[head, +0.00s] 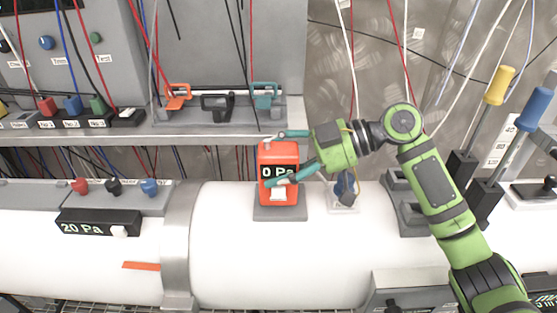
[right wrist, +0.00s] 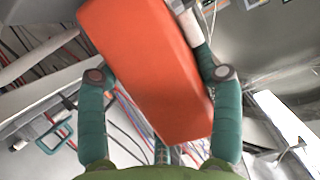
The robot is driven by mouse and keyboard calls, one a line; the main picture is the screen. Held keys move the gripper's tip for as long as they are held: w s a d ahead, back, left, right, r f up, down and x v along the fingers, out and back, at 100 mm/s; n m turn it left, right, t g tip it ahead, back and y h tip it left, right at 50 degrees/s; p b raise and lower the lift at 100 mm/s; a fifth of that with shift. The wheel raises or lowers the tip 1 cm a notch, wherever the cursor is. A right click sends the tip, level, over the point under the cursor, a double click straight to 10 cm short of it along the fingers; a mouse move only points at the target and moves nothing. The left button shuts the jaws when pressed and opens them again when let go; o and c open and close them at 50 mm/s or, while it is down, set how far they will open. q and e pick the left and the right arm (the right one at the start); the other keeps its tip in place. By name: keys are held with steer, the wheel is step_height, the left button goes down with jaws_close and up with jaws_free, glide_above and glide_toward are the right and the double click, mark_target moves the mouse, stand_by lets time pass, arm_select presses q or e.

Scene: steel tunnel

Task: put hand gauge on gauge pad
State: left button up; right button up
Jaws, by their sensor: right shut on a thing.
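The hand gauge (head: 279,155) is an orange box with a black display reading 0 Pa, upright in the head view. My right gripper (head: 284,157) is shut on it, with one teal finger near its top and one across its lower front. In the right wrist view the gauge (right wrist: 150,70) sits tilted between the two fingers (right wrist: 160,90). A grey pad (head: 280,214), likely the gauge pad, lies on the white pipe directly below the gauge. I cannot tell whether the gauge touches it. My left gripper is not in view.
A small light plate (head: 343,208) with a dark blue item is right of the gauge. A 20 Pa display (head: 100,224) is at left. A shelf (head: 200,133) with orange, black and teal clamps is behind. Yellow (head: 499,86) and blue levers stand at right. Several cables hang behind.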

steer(key=shift+f, duration=0.35)
steer(key=shift+f, duration=0.15)
steer(key=o, duration=1.4)
steer(key=shift+c, duration=0.2)
steer(key=b+v, duration=0.3)
steer(key=v, duration=0.4)
steer(key=shift+d+r, duration=0.25)
